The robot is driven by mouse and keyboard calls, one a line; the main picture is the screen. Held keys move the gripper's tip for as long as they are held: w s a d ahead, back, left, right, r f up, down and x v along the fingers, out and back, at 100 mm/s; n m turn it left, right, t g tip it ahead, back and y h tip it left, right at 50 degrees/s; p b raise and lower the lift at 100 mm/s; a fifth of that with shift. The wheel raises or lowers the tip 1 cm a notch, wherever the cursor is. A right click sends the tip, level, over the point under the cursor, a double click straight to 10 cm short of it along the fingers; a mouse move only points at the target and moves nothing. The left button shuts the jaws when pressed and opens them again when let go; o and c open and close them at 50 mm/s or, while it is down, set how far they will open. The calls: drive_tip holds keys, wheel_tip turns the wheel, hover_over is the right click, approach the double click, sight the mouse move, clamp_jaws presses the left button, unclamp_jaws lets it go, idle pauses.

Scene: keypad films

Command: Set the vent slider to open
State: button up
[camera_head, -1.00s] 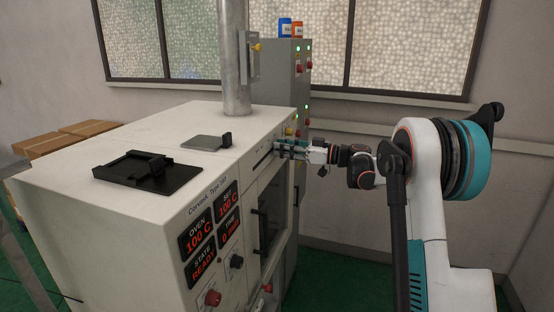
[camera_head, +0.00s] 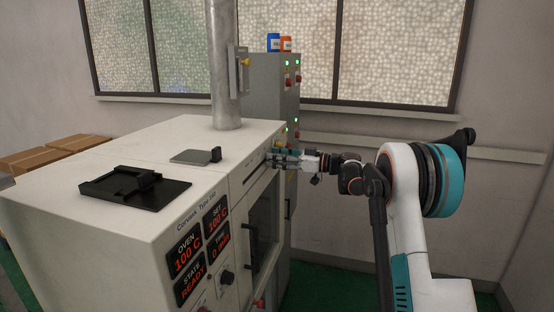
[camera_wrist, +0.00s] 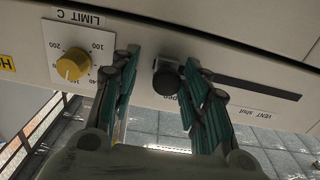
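The vent slider's dark knob (camera_wrist: 167,80) sits at the left end of its black slot (camera_wrist: 250,86) in the wrist view. A partly hidden label below the knob seems to end in "pen"; a "VENT SHUT" label is near the slot's right end. My gripper (camera_wrist: 165,62) is open, with one finger on each side of the knob. The right finger is close to the knob; I cannot tell whether it touches. A clear gap lies between the knob and the left finger. In the head view my gripper (camera_head: 277,158) is at the oven's front upper edge, hiding the knob.
A yellow limit dial (camera_wrist: 73,65) is left of the fingers. The white oven (camera_head: 110,235) carries a black tray (camera_head: 175,197) and a small plate (camera_head: 190,157) on top. A grey cabinet (camera_head: 262,80) stands behind. Open floor lies right of the oven.

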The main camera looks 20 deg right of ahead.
drive_tip(key=v, duration=1.2)
idle(0.3)
